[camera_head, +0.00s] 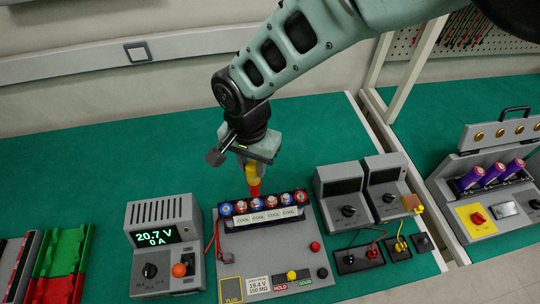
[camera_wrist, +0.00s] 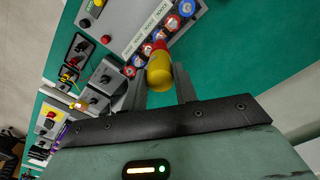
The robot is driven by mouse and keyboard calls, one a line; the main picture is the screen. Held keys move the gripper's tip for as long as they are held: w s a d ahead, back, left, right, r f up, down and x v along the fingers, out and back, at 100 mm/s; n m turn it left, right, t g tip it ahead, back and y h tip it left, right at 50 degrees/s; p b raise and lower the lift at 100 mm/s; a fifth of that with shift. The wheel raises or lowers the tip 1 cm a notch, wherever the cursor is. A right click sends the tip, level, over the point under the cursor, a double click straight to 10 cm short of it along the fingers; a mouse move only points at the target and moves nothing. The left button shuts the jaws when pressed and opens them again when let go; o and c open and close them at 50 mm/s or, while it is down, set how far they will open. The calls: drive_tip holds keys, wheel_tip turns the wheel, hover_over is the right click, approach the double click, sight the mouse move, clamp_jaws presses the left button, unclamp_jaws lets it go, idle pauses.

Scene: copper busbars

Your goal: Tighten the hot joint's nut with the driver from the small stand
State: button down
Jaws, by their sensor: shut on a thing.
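My gripper (camera_head: 257,160) is shut on a driver (camera_head: 253,180) with a yellow handle and a red lower part. A white label strip below the row seems to read COOL several times. I cannot make out a nut or the small stand.
A meter (camera_head: 164,247) reading 20.7 V and 0 A stands left of the panel. Two grey dial boxes (camera_head: 342,196) stand at its right. Red and green trays (camera_head: 66,262) lie far left. An open case (camera_head: 496,185) is far right. The green bench behind is clear.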

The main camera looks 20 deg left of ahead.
wheel_tip(320, 180, down, 4)
drive_tip(key=shift+b, duration=0.95)
drive_tip(key=shift+r+p, duration=0.3)
drive_tip(key=shift+r, duration=0.1)
drive_tip(key=shift+f, duration=0.1)
